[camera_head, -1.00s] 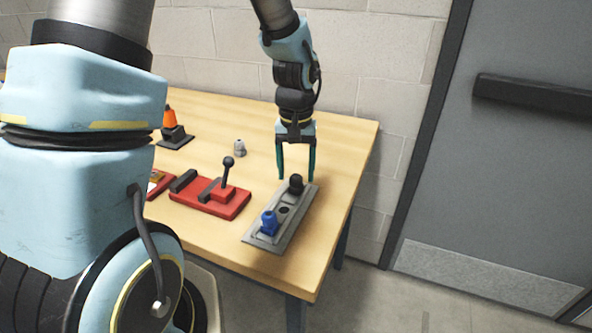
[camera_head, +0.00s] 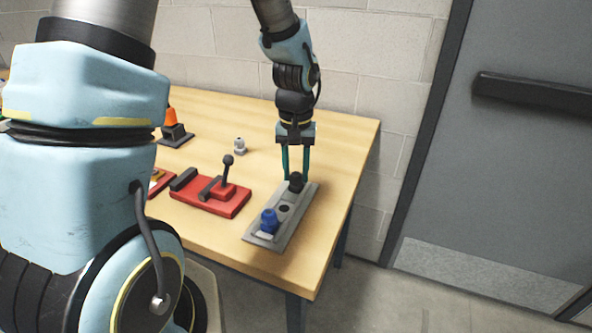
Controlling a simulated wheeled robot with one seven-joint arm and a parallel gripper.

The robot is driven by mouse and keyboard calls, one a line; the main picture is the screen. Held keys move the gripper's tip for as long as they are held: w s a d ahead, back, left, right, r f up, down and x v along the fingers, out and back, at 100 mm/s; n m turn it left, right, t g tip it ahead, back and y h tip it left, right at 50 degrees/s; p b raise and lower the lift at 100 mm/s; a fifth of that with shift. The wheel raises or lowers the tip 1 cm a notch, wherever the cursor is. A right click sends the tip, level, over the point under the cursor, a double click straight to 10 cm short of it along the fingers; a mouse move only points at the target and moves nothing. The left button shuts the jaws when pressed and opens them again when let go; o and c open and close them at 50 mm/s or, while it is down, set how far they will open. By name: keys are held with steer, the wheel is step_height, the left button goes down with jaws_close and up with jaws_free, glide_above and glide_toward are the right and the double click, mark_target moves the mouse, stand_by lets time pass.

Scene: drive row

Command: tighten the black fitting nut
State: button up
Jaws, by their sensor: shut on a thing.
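The black fitting nut (camera_head: 296,183) stands at the far end of a grey plate (camera_head: 262,242) near the table's right side. My gripper (camera_head: 296,176) points straight down over it, with its teal fingers shut on the nut. A blue fitting (camera_head: 269,222) stands at the near end of the same plate. A dark round hole (camera_head: 284,208) lies between the two. The fingers cover part of the black nut's upper sides.
A red base with a black-knobbed lever (camera_head: 226,177) is left of the plate. A small grey fitting (camera_head: 240,147) and an orange cone-shaped piece on a dark base (camera_head: 173,131) stand farther back. The wooden table's (camera_head: 345,165) right edge is close to the plate.

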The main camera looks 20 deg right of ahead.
mark_target(296, 173)
jaws_close()
steer(key=shift+m+p, duration=0.5)
steer(key=shift+m, duration=1.3)
steer(key=o, duration=1.1)
jaws_free()
step_height(296, 173, up, 11)
steer(key=b, duration=0.1)
steer(key=shift+f, duration=0.1)
steer(key=a+f+n, duration=0.2)
steer(key=a+n, duration=0.1)
steer(key=a, duration=0.8)
steer(key=s+a+f+n+t, duration=0.1)
steer(key=a+n, duration=0.3)
steer(key=a, duration=0.8)
steer(key=shift+s+a+f+t, duration=0.25)
steer(key=shift+a+f+t, duration=0.05)
steer(key=shift+f, duration=0.1)
